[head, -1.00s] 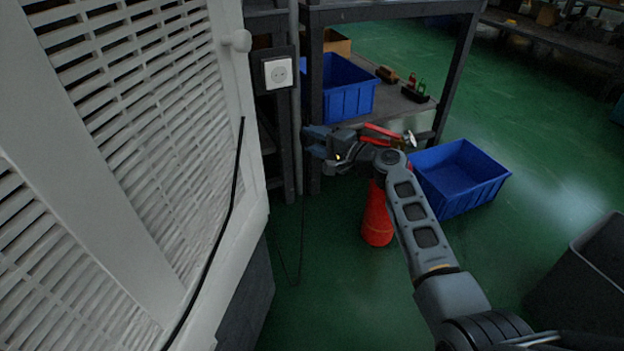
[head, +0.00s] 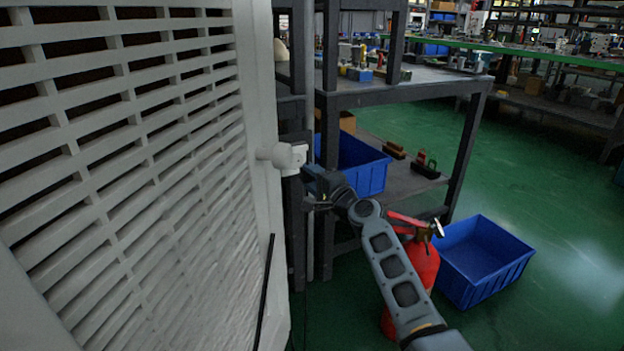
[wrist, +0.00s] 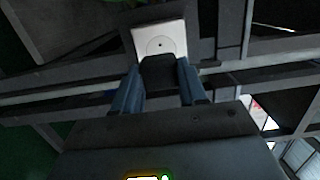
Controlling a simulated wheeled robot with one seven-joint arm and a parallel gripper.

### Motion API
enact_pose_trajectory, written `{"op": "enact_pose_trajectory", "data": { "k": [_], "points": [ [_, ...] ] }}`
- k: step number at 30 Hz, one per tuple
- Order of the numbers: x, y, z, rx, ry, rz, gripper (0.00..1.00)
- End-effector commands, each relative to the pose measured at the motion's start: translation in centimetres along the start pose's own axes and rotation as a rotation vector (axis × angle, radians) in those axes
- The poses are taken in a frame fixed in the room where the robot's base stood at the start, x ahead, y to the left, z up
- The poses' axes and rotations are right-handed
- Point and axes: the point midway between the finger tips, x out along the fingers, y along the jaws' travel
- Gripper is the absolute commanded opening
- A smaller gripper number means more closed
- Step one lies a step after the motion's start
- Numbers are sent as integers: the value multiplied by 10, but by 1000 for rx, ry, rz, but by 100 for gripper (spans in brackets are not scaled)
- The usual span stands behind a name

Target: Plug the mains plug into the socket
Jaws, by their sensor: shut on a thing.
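The socket (wrist: 160,36) is a white square plate on a dark backing in the wrist view, with a small dark hole showing. The black mains plug (wrist: 158,72) sits between the two blue-grey fingers of my gripper (wrist: 158,88), which is shut on it. The plug overlaps the plate's lower edge in this view; I cannot tell if they touch. In the head view my gripper (head: 308,184) is beside the dark post, just below and right of the white knob (head: 290,157). The knob largely hides the socket there, and the plug is not clear.
The white slatted cabinet (head: 190,180) fills the left, with a black cable (head: 264,290) down its edge. A dark shelf rack (head: 465,150) holds a blue bin (head: 370,178). A red fire extinguisher (head: 424,264) and another blue bin (head: 525,262) stand on the green floor.

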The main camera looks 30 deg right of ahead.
Motion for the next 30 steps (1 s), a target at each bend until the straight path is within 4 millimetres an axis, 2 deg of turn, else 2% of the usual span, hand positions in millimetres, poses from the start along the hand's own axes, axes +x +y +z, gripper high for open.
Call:
{"op": "enact_pose_trajectory", "data": {
  "k": [5,19,30],
  "points": [
    [7,1,-1,0,0,-1,10],
    [46,2,-5,-1,-1,-1,10],
    [57,0,-7,-1,-1,0,10]
  ]
}}
